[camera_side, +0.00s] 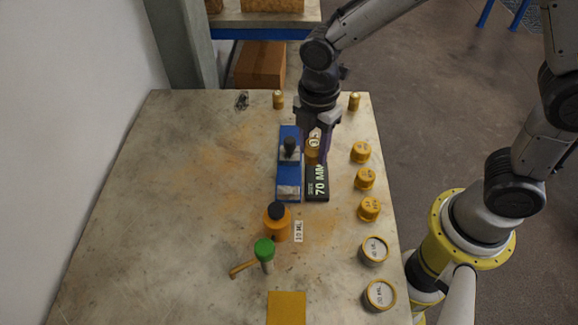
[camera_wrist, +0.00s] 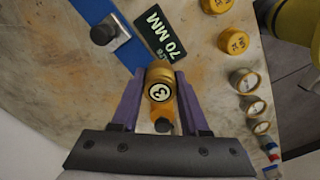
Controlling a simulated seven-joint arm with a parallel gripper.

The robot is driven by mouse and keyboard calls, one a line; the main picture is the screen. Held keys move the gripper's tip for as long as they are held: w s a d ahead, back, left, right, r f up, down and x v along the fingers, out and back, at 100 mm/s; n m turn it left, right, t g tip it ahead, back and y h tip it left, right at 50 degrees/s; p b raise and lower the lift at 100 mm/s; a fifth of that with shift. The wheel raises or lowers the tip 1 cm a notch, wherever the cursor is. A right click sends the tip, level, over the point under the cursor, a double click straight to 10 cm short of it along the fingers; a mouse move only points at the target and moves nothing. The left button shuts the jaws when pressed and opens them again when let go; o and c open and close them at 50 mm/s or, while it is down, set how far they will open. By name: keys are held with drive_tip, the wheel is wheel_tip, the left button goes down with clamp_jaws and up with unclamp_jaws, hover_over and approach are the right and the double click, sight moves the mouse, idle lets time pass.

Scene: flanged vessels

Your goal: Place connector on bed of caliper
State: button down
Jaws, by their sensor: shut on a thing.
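The connector is a gold cylinder (camera_side: 313,152) with a round white label marked 3. My gripper (camera_side: 314,142) is shut on it. The connector shows at the far end of the display, right of the bed. Its height above the table is unclear.
Yellow caps (camera_side: 365,179) and white-topped round ones (camera_side: 375,250) line the right table edge. Two small gold pieces (camera_side: 278,99) (camera_side: 354,101) stand at the back. An orange bottle (camera_side: 277,226) and green-topped tube (camera_side: 265,251) stand in front. The table's left is largely clear.

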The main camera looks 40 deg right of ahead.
hover_over(289, 177)
wheel_tip(289, 177, down, 6)
drive_tip(key=shift+a+f, duration=0.1)
drive_tip(key=shift+f, duration=1.5)
drive_tip(key=shift+f, duration=0.15)
drive_tip(key=shift+c, duration=2.1)
unclamp_jaws()
drive_tip(key=shift+s, duration=0.1)
